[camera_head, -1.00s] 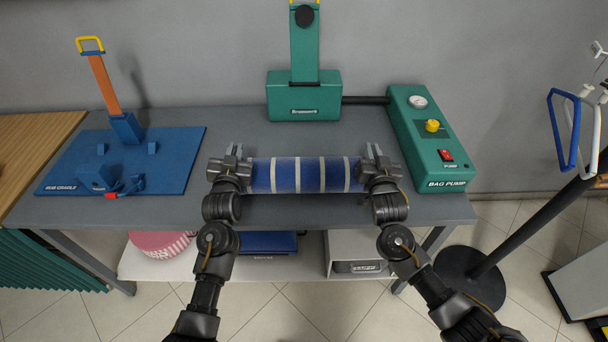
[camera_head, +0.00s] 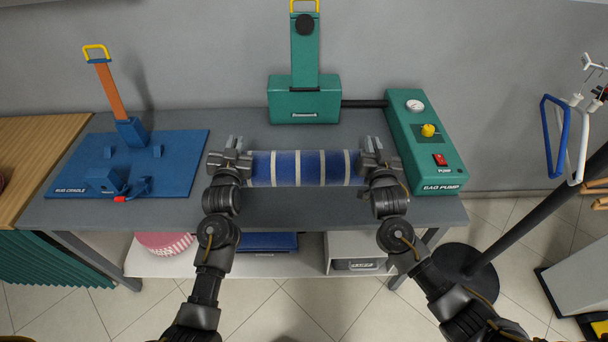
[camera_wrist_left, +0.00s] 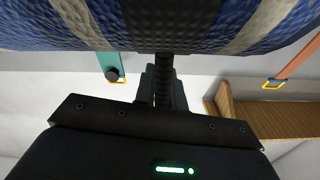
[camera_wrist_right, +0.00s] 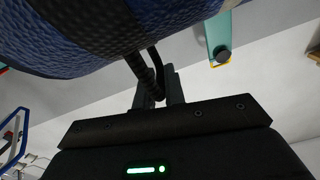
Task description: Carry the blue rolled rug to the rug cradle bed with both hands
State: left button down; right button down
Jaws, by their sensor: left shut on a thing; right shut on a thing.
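The blue rolled rug (camera_head: 313,168) with pale bands lies level between my two grippers, over the middle of the grey table. My left gripper (camera_head: 232,150) is shut on its left end, and my right gripper (camera_head: 374,150) is shut on its right end. The rug also fills the top of the left wrist view (camera_wrist_left: 110,25) and the right wrist view (camera_wrist_right: 90,35). Whether it touches the table is hard to tell. The rug cradle bed (camera_head: 180,175) is a blue board with small blocks at the table's left, apart from the rug.
On the cradle stands an orange lever (camera_head: 108,88) with a yellow handle. A green press-like unit (camera_head: 304,98) stands behind the rug. A green bag pump (camera_head: 425,150) stands close right of my right gripper. Bare grey tabletop (camera_head: 225,125) separates the cradle from the rug.

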jog(key=shift+r, duration=0.1)
pick_arm(q)
jog(key=shift+r, duration=0.2)
pick_arm(e)
jog(key=shift+r, duration=0.15)
